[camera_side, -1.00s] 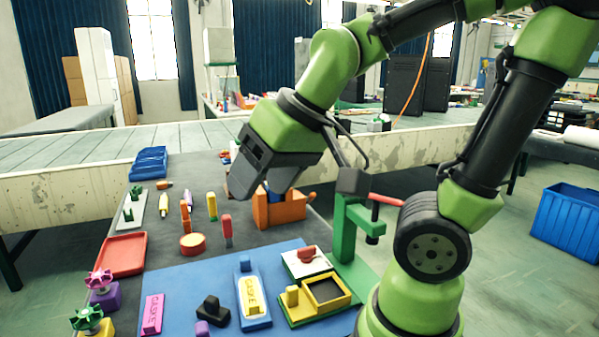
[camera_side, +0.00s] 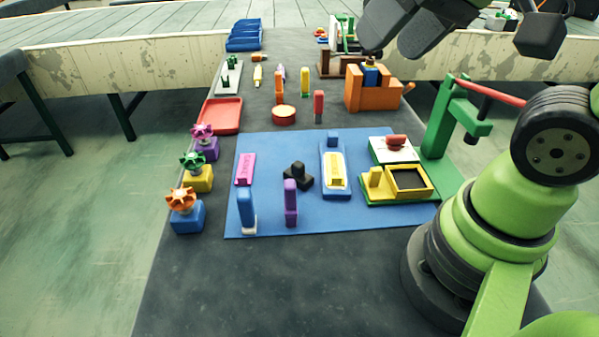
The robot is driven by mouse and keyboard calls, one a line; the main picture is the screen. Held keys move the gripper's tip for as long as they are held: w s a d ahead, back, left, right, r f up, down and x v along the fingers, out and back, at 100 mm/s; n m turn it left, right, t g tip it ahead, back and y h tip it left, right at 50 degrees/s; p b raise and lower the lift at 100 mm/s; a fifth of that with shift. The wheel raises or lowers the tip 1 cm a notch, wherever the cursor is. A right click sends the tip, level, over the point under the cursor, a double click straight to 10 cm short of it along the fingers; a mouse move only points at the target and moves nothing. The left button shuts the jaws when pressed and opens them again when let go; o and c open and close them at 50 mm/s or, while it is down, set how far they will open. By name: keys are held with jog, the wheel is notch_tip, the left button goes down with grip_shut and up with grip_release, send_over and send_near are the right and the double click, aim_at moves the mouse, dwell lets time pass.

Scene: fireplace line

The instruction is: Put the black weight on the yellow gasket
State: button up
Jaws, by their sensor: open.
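The black weight (camera_side: 298,177), a dark block with an upright knob, stands on the blue mat. Just right of it, the yellow gasket (camera_side: 335,178), with lettering on it, lies on a blue and white base (camera_side: 335,191). A pink gasket-like piece (camera_side: 245,169) lies left of the weight. My gripper (camera_side: 393,46) is at the top of the picture, partly cut off, open, with nothing seen in it. It is well above and behind the weight and gasket, close to the orange holder in the picture.
The blue mat (camera_side: 265,215) also holds blue (camera_side: 246,209) and purple (camera_side: 290,203) upright pieces and a yellow tray (camera_side: 372,198). A green stand (camera_side: 440,125) is at right, an orange holder (camera_side: 365,96) behind. Knobbed blocks (camera_side: 187,216) line the left edge. The front table is clear.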

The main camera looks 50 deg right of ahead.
jog(key=w+d+f+n+g, duration=0.1)
jog(key=w+f+g, duration=0.25)
jog(key=w, duration=0.45)
jog(key=n+g+h, duration=0.2)
send_over(298, 163)
notch_tip(298, 163, down, 14)
jog(key=shift+n+g, duration=0.3)
jog(key=shift+g, duration=0.15)
jog(key=f, duration=0.7)
jog(key=shift+s+a+f, duration=0.15)
jog(key=shift+s+a, duration=0.05)
jog(key=shift+w+d+f, duration=0.1)
jog(key=shift+f, duration=1.35)
jog(key=shift+w+d+f, duration=0.1)
jog(key=shift+f, duration=1.35)
grip_shut()
jog(key=shift+r, duration=0.15)
